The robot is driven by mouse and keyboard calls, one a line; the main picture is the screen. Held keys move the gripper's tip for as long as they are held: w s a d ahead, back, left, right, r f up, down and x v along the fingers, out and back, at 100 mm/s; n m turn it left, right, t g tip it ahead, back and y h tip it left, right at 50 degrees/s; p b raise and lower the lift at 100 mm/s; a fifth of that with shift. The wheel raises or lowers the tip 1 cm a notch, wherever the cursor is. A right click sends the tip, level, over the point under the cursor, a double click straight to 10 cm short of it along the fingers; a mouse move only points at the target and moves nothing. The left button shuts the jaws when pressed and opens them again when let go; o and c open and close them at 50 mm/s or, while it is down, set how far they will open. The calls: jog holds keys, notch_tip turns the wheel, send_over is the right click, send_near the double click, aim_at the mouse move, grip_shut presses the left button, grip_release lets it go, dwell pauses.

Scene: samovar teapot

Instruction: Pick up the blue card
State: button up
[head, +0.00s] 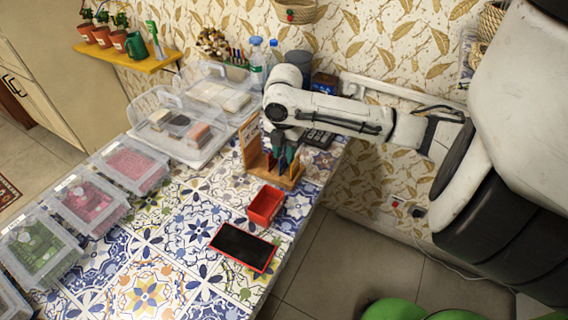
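I cannot clearly make out a blue card in the head view. A wooden stand (291,181) with an upright back board stands on the tiled table near its far right edge. My gripper (282,160) points down over this stand, with its dark fingers close to or inside it. Small dark and reddish shapes show between the fingers and the stand, too small to name. Whether the fingers are apart or hold something cannot be told. The arm hides part of the area behind the stand.
A red open box (265,205) and a black, red-edged tablet (243,247) lie in front of the stand. Clear lidded containers (130,163) line the table's left side. Bottles (256,62) stand at the back. The table's patterned middle (160,250) is clear.

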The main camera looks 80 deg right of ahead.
aim_at(284, 164)
jog(key=shift+f, duration=1.35)
jog(key=shift+c, duration=0.3)
grip_shut()
